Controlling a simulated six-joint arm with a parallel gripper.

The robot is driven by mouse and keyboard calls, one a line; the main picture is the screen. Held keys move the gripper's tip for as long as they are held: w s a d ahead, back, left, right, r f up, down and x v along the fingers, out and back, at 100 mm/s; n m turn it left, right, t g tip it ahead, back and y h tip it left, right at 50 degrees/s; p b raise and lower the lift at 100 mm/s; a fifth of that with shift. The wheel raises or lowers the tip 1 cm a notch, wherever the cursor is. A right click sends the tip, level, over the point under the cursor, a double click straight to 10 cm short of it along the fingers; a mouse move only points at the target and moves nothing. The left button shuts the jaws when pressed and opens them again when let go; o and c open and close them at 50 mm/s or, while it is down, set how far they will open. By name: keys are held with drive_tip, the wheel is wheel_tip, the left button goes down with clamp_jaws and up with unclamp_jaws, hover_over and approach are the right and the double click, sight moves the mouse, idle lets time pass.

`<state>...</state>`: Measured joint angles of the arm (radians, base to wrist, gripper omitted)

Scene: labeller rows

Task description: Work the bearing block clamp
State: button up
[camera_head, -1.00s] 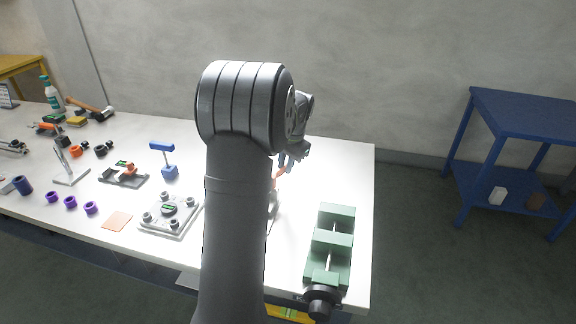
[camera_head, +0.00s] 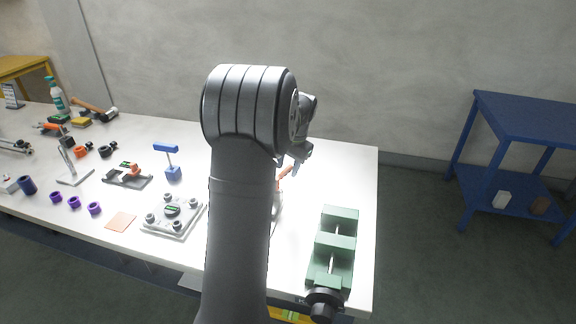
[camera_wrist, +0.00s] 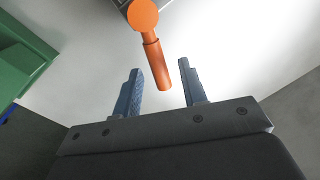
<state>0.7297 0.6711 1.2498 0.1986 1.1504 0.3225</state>
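An orange lever handle (camera_wrist: 156,64) with a round orange end shows in the wrist view, attached at a grey part at the top edge. In the head view the orange handle (camera_head: 286,171) shows just right of my arm, which hides most of what it belongs to. My gripper (camera_wrist: 160,72) is open, with its two blue-grey fingers on either side of the handle's free end. Gaps show on both sides, so the fingers do not look closed on it. In the head view my gripper (camera_head: 292,162) is small and partly hidden.
A green vise (camera_head: 335,243) stands at the right front of the white table, near my gripper. A grey fixture plate (camera_head: 173,215), a blue T-shaped piece (camera_head: 172,172) and several purple rings (camera_head: 73,202) lie to the left. A blue shelf (camera_head: 520,115) stands apart at right.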

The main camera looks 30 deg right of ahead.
drive_tip(key=s+d+r, duration=0.1)
drive_tip(key=s+r, duration=0.2)
drive_tip(key=r, duration=1.4)
drive_tip(key=shift+d, duration=0.25)
drive_tip(key=w+f, duration=0.1)
drive_tip(key=f, duration=0.4)
drive_tip(key=w+a+f, duration=0.1)
drive_tip(key=f, duration=0.5)
drive_tip(key=w+f, duration=0.1)
drive_tip(key=f, duration=0.5)
drive_tip(key=shift+a, duration=0.25)
drive_tip(key=shift+r, duration=0.1)
drive_tip(key=shift+f, duration=0.25)
drive_tip(key=shift+s+d+r+m, duration=0.15)
drive_tip(key=shift+s+m, duration=0.35)
drive_tip(key=shift+m, duration=0.4)
idle(0.4)
